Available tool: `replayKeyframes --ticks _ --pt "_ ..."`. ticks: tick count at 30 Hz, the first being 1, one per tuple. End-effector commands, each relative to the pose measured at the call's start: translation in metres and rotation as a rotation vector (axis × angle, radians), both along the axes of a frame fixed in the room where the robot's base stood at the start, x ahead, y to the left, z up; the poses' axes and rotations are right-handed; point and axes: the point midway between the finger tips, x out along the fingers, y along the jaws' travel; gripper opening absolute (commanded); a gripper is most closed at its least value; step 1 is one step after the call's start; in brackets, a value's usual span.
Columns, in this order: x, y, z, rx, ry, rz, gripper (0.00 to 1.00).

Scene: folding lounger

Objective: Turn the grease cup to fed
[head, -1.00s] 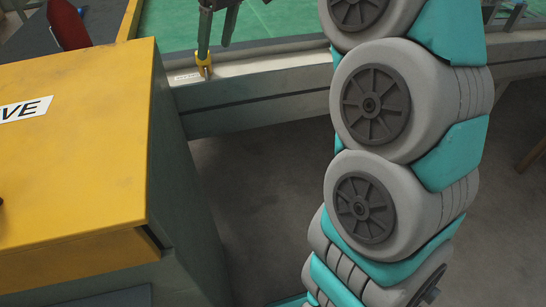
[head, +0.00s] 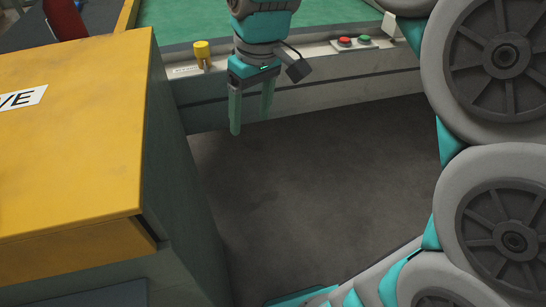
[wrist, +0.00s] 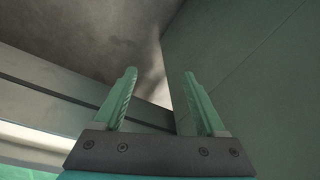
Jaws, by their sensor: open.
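The grease cup is most likely the yellow knob (head: 202,50) standing on the pale rail, with a small white label at its foot on the left. Its setting cannot be read at this size. My gripper (head: 252,118) is to the right of the cup and lower in the head view, apart from it. Its two green fingers point down in front of the rail, spread and empty. In the wrist view the gripper (wrist: 160,75) also shows open with nothing between the fingers; the cup is not seen there.
A yellow-topped cabinet (head: 80,130) fills the left. A red button (head: 345,42) and a green button (head: 365,40) sit on the rail (head: 315,52) to the right. A green surface (head: 330,18) lies behind the rail. The floor (head: 310,170) in front is clear.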

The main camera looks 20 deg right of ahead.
Motion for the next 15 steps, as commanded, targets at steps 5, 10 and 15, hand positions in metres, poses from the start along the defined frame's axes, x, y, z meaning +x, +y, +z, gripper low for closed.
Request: replayKeyframes --ticks 5,10,15 --pt "-0.025 -0.008 -0.019 -0.017 0.028 -0.050 0.73" --pt "-0.047 -0.015 -0.037 -0.034 0.058 -0.094 0.73" --pt "-0.062 -0.020 -0.047 -0.044 0.074 -0.127 0.73"
